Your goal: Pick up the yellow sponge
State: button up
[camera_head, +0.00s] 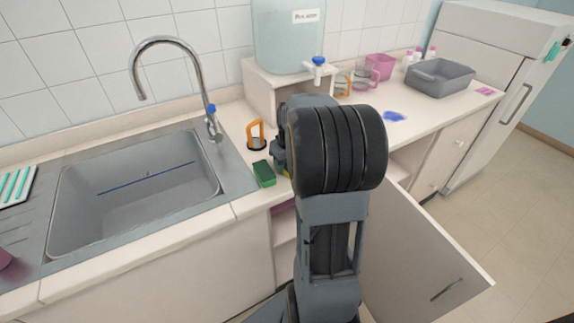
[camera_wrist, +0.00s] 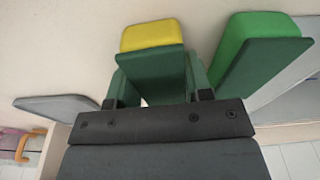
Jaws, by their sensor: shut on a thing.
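The yellow sponge (camera_wrist: 152,36) has a yellow layer over a dark green one. In the wrist view it sits between the two fingers of my gripper (camera_wrist: 155,82), which is shut on it. In the head view only a small yellow bit (camera_head: 286,173) shows beside my gripper (camera_head: 280,158), and my arm hides most of the rest. The sponge is at the worktop by its front edge; I cannot tell whether it still touches the surface. A green sponge (camera_wrist: 240,45) lies close beside it and also shows in the head view (camera_head: 264,174).
A grey item (camera_wrist: 58,106) lies on the other side in the wrist view. The sink (camera_head: 140,190) with its tap is left of the green sponge. An orange-handled item (camera_head: 256,136) stands behind. A cabinet door (camera_head: 415,245) is open below; a grey basin (camera_head: 440,77) is far right.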

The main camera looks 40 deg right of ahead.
jog(key=shift+c, duration=0.3)
jog(key=shift+r, duration=0.1)
jog(key=shift+r, duration=0.6)
notch_tip(320, 180, up, 3)
jog(key=shift+s+f+p, duration=0.1)
jog(key=shift+f+p, duration=0.05)
jog(key=shift+p, duration=0.15)
jog(key=s+a+r, duration=0.6)
jog(key=s+r, duration=0.3)
jog(key=s, duration=0.3)
jog(key=shift+a+r+b, duration=0.2)
jog(key=shift+a+b, duration=0.1)
jog(key=shift+b, duration=0.1)
jog(key=shift+s, duration=0.1)
